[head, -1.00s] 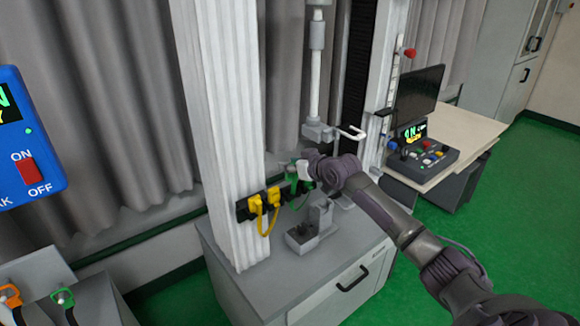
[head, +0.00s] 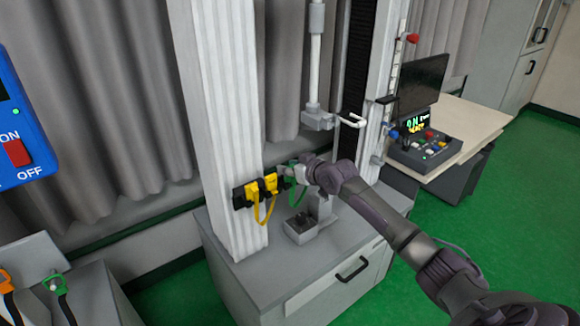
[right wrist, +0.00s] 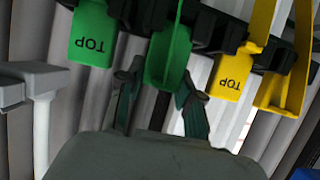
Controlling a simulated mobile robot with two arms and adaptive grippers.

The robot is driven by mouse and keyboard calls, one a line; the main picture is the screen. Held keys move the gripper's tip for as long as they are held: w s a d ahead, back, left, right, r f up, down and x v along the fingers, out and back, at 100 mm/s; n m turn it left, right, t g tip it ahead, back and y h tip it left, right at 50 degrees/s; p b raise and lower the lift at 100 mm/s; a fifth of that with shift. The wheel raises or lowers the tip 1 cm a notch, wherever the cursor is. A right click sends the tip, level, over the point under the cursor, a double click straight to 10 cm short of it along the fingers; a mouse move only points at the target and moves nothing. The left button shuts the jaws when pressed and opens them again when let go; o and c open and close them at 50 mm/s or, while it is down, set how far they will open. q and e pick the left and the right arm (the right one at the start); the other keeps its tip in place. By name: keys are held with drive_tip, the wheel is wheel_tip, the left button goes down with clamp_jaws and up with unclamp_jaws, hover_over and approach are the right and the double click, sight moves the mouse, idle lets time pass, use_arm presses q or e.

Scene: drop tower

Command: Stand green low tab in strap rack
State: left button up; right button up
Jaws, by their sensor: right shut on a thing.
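The strap rack (head: 238,198) is a black bar across the pale column; it also shows along the top of the right wrist view (right wrist: 208,34). My right gripper (right wrist: 160,88) is shut on a green tab (right wrist: 167,52), between its fingertips and up against the rack. No label shows on this tab, and whether it is seated in a slot cannot be told. A second green tab (right wrist: 92,36), marked TOP, sits in the rack beside it. In the head view the right gripper (head: 302,172) partly hides the green pieces (head: 296,193). My left gripper is not in view.
A yellow TOP tab (right wrist: 231,76) and another yellow piece (right wrist: 284,62) sit in the rack. A grey fixture (head: 302,229) stands on the cabinet below. Green and orange handles lie at lower left.

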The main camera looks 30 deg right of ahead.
drive_tip(key=o, duration=1)
drive_tip(key=v, duration=1.2)
drive_tip(key=shift+f, duration=0.1)
